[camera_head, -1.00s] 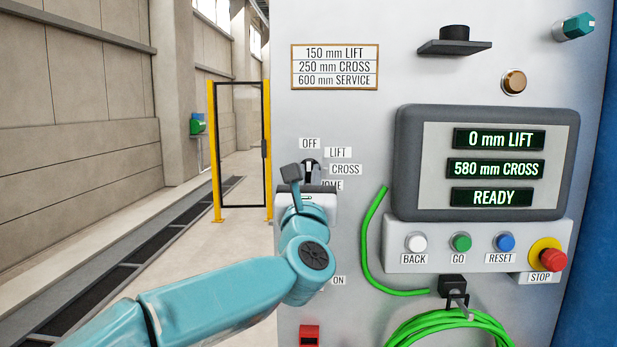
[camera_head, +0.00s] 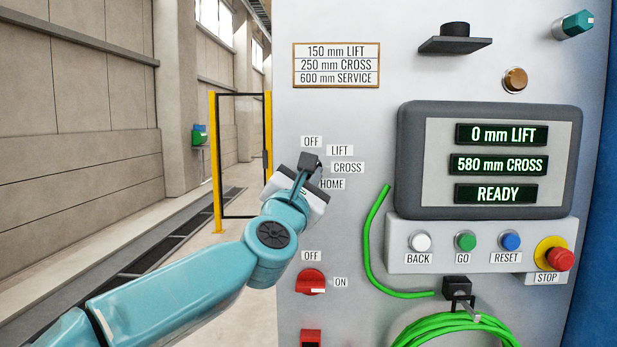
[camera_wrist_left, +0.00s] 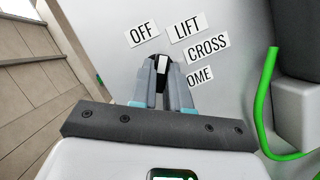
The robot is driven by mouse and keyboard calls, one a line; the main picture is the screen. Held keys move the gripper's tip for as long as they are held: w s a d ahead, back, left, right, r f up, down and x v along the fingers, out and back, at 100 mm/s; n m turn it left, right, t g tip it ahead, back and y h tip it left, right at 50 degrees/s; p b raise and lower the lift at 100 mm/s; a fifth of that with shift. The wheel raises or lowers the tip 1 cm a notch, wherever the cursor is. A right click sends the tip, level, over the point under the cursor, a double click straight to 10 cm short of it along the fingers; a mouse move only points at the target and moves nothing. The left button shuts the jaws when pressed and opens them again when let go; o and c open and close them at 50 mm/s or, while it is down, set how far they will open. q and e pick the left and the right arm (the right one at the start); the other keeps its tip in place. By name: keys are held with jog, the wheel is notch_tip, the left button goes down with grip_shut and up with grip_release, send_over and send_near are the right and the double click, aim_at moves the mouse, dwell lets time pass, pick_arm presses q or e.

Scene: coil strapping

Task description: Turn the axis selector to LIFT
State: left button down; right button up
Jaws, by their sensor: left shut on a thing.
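The axis selector is a dark knob with a white mark (camera_wrist_left: 161,64) in the left wrist view. Its mark stands between the OFF label (camera_wrist_left: 142,35) and the LIFT label (camera_wrist_left: 187,27); the exact setting is hard to tell. My left gripper (camera_wrist_left: 163,75) is shut on the knob, one finger on each side. In the head view my left gripper (camera_head: 311,174) is tilted to the right at the panel and hides most of the knob. The LIFT label (camera_head: 340,150), CROSS label (camera_head: 348,168) and HOME label (camera_head: 332,184) stand right of it. My right gripper is not in view.
A red OFF/ON switch (camera_head: 310,283) sits below the selector. The display (camera_head: 500,163) reads 0 mm LIFT, 580 mm CROSS, READY. Several push buttons and the red STOP button (camera_head: 560,259) are below it. A green cable (camera_head: 367,245) hangs right of the selector.

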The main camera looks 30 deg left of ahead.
pick_arm(q)
jog(key=shift+r+m+h+p, duration=0.15)
jog(key=shift+m+h+p, duration=0.2)
jog(key=shift+m+h, duration=0.7)
jog(key=shift+m+y, duration=0.25)
jog(key=shift+m, duration=0.1)
jog(key=c, duration=1.1)
grip_release()
jog(key=shift+s, duration=0.1)
jog(key=b+v, duration=0.3)
jog(key=v, duration=1.3)
jog(key=shift+s+d, duration=0.2)
jog(key=shift+d, duration=0.05)
